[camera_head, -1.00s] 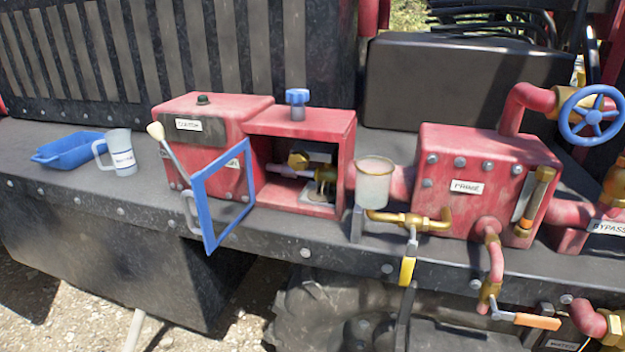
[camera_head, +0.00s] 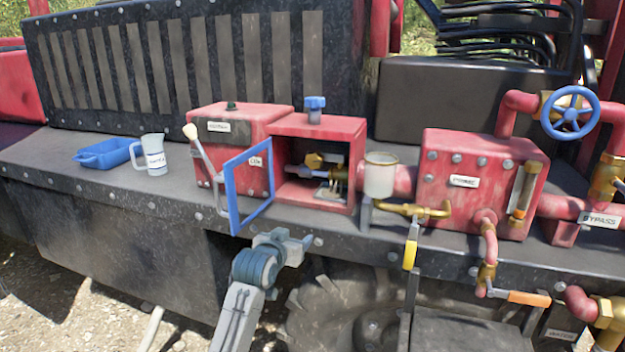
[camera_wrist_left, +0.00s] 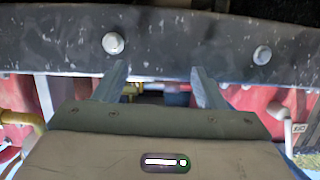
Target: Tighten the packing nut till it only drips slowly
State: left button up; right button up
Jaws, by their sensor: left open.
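A brass hex nut (camera_head: 314,160) sits on the shaft inside the open red housing (camera_head: 357,165), with more brass fitting beside it. I cannot tell for certain which brass part is the packing nut, or see any drip. A small pale piece (camera_head: 328,192) lies on the housing floor. The blue-framed door (camera_head: 234,200) stands swung open at the left. My left gripper (camera_head: 298,241) is open and empty, below and in front of the housing at the deck's front edge. In the left wrist view, its two fingers (camera_wrist_left: 158,72) are apart, with the bolted deck edge beyond. My right gripper is out of view.
A white lever (camera_head: 205,155) stands left of the door. A clear cup (camera_head: 381,176), brass pipe and yellow-handled valve (camera_head: 411,254) stand right of the housing. A blue tray (camera_head: 105,154) and white jug (camera_head: 153,155) rest on the deck (camera_head: 60,163) at left.

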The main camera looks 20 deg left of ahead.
aim_at(313, 160)
pick_arm(q)
jog(key=w+r+t, duration=0.2)
jog(key=r, duration=0.6)
jog(key=w+r+t, duration=0.1)
jog(key=w+r, duration=0.2)
jog(key=r, duration=0.4)
jog(key=w+p, duration=0.1)
jog(key=w, duration=0.1)
jog(key=w+p, duration=0.1)
jog(key=w, duration=0.2)
jog(key=w+p, duration=0.1)
jog(key=w, duration=0.2)
jog(key=shift+w+d+r, duration=0.15)
jog(key=shift+w+d, duration=0.05)
jog(key=shift+d, duration=0.2)
jog(key=shift+w, duration=0.9)
jog(key=shift+c, duration=0.4)
jog(key=c, duration=0.9)
